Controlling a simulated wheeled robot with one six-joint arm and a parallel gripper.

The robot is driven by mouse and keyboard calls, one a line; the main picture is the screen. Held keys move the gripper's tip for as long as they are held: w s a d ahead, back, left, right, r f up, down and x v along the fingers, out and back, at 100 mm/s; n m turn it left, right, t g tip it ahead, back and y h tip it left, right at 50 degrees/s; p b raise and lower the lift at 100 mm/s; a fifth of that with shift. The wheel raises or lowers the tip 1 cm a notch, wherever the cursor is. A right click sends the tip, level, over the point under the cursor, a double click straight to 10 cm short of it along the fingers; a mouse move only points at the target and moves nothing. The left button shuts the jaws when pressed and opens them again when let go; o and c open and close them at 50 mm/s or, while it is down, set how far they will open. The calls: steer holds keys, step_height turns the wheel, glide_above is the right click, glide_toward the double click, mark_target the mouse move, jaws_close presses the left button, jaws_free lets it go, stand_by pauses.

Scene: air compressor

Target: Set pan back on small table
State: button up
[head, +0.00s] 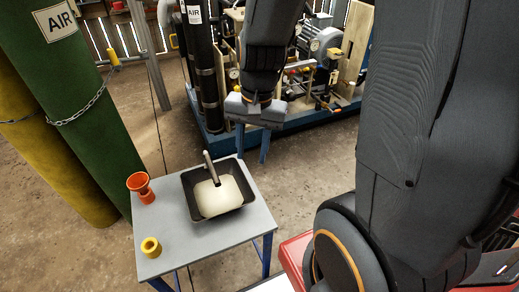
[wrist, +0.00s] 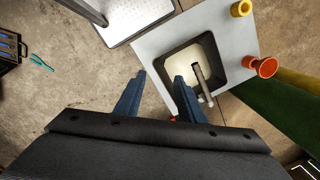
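The dark rectangular pan (head: 187,186) sits on the grey top of the small table (head: 190,248), with pale content inside. A grey rod-like part (head: 211,168) stands up at its far side. In the wrist view the pan (wrist: 172,68) is up and right of centre on the small table (wrist: 152,47). My gripper (head: 252,148) is open, with its blue fingers pointing down, beyond and right of the pan. In the wrist view my gripper (wrist: 158,88) shows nothing between its fingers; the right finger overlaps the pan's edge in the picture. Contact cannot be told.
An orange funnel (head: 140,188) and a yellow ring-shaped piece (head: 151,247) stand on the table's left side. A green gas cylinder (head: 75,95) with a chain stands close to the left. The compressor's blue frame (head: 290,118) is behind. Teal pliers (wrist: 41,62) lie on the floor.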

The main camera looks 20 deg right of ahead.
steer(key=n, duration=0.2)
steer(key=s+r+n, duration=0.1)
steer(key=n, duration=0.2)
steer(key=s+d+n+t+h, duration=0.1)
steer(key=n, duration=0.1)
steer(key=shift+s+d+r, duration=0.1)
steer(key=shift+s+r, duration=0.1)
steer(key=shift+r, duration=0.15)
stand_by(0.8)
